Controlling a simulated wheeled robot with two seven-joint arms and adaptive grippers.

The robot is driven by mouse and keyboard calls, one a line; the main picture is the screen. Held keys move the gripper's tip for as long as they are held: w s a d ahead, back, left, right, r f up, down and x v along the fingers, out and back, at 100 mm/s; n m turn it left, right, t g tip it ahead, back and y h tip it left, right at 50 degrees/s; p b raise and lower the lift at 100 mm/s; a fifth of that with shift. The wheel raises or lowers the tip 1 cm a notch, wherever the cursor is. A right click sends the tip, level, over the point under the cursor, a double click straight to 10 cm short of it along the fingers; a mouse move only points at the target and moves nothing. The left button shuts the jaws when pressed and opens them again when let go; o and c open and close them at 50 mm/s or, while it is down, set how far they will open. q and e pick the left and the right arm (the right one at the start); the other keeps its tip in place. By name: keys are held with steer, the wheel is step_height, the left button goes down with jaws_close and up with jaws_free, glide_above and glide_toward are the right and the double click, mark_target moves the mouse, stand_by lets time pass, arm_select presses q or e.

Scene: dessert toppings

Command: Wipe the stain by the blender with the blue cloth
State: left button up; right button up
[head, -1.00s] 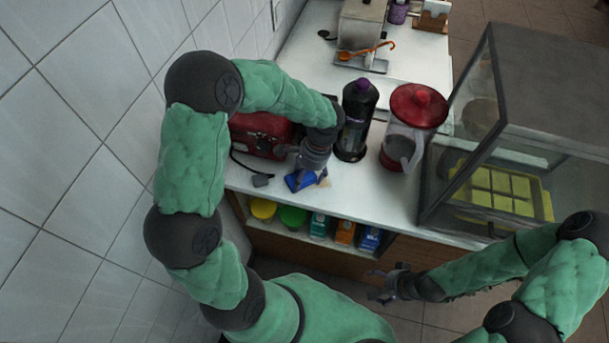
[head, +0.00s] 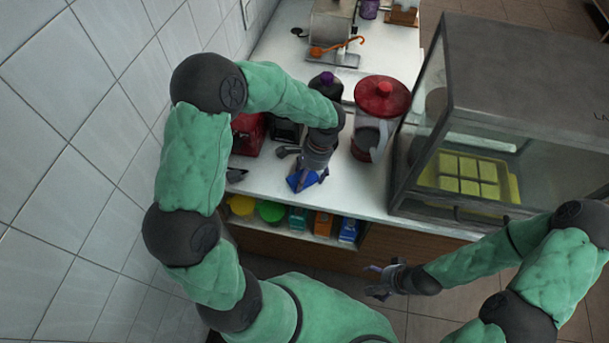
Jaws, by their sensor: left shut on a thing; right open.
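The blue cloth (head: 301,181) is bunched on the white counter near its front edge. My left gripper (head: 308,175) points down and is shut on the cloth. The red-lidded blender (head: 382,97) with a clear jug stands behind and to the right of the cloth, apart from it. I cannot make out the stain now; the cloth and my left gripper cover part of the counter there. My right gripper (head: 383,285) is open and empty, low in front of the counter.
A red appliance (head: 247,133) is to the left. A glass case (head: 500,110) fills the counter's right. A shelf below holds several containers (head: 271,211).

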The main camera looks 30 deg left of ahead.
arm_select(q)
step_height(320, 180, up, 4)
steer(key=p, duration=0.3)
steer(key=shift+a+r, duration=0.1)
steer(key=shift+r+p, duration=0.55)
steer(key=shift+r, duration=0.2)
steer(key=shift+r+p, duration=1)
steer(key=shift+r, duration=0.25)
